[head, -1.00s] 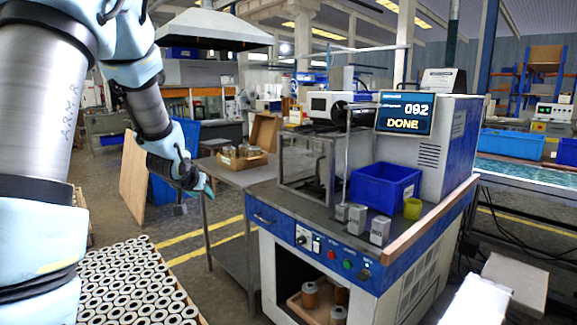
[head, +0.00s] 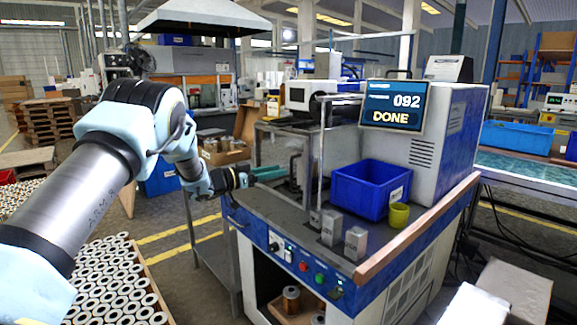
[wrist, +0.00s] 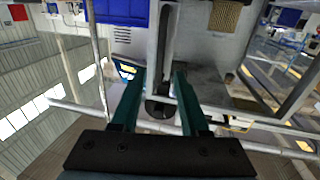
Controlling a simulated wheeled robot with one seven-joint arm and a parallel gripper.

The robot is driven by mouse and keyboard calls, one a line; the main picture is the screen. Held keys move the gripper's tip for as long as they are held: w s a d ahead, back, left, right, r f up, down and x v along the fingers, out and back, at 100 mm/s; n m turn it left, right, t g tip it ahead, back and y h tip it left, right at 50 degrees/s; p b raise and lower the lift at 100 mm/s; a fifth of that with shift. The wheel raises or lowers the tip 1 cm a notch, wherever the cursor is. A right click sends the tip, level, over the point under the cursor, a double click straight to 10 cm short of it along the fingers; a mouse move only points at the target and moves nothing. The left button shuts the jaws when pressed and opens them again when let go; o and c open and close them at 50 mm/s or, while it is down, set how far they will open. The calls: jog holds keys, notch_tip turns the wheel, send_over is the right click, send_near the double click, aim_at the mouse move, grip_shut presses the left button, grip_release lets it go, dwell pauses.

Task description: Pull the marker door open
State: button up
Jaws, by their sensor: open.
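The marker (head: 450,135) is a blue and grey machine with a screen reading "092 DONE". At its left, over the worktop, stands a grey metal-framed enclosure (head: 309,172). My gripper (head: 268,173) is at the left side of this enclosure, a little above the worktop, pointing right. In the wrist view my gripper (wrist: 159,76) has its two teal fingers apart. A grey bar-like part with a dark end shows between them, its depth unclear.
A blue bin (head: 362,190), a yellow-green cup (head: 399,215) and grey blocks (head: 355,243) stand on the worktop. A side table with a cardboard box (head: 222,152) is behind my gripper. Many ringed cartridges (head: 105,285) lie at lower left. A thin upright post rises near the enclosure.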

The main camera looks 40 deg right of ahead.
aim_at(291, 185)
jog(key=p+x, duration=0.1)
jog(key=x, duration=0.5)
jog(key=shift+d, duration=0.1)
jog(key=shift+s, duration=0.1)
grip_shut()
dwell(1.2)
